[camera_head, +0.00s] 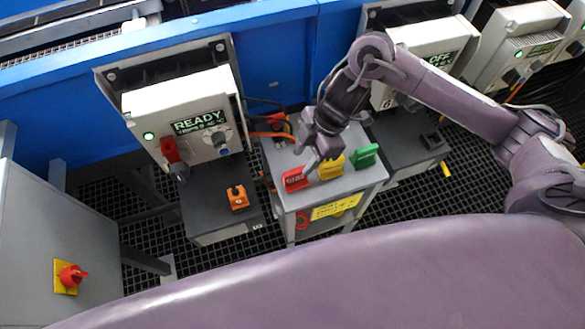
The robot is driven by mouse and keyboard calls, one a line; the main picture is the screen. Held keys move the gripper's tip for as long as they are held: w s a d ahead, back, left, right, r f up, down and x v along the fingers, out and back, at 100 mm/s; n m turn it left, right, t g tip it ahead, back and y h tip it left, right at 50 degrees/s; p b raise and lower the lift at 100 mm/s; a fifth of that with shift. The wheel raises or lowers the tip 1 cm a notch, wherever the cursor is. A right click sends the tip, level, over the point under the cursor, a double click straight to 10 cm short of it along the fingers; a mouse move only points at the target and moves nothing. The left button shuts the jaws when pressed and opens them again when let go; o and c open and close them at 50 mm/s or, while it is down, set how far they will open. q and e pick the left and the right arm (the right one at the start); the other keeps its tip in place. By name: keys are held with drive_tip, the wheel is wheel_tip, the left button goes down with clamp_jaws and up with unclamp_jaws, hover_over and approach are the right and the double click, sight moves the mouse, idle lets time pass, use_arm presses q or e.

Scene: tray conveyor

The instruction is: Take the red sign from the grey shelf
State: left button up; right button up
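The red sign (295,180) stands at the left of the grey shelf (335,191). A yellow sign (331,168) stands in the middle and a green sign (364,156) at the right. My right gripper (314,157) points down over the shelf, just behind and above the gap between the red and yellow signs. Its fingers are small and dark here, so I cannot tell whether they are open or touch a sign. My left gripper is out of view.
A white control box reading READY (186,121) stands left of the shelf, above a dark pedestal with an orange switch (237,197). More control boxes stand right. A grey cabinet (40,235) is at the left. Cables (262,134) run behind the shelf.

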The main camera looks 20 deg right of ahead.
sight(298, 170)
drive_tip(key=x, duration=0.3)
drive_tip(key=shift+s, duration=0.2)
drive_tip(key=x, duration=0.3)
drive_tip(key=shift+w+f, duration=0.15)
drive_tip(key=shift+f, duration=0.2)
drive_tip(key=shift+a+f, duration=0.15)
drive_tip(key=shift+f, duration=0.15)
drive_tip(key=c, duration=0.7)
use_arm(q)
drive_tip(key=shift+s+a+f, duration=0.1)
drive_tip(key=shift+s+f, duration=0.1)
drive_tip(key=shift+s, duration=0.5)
use_arm(e)
clamp_jaws()
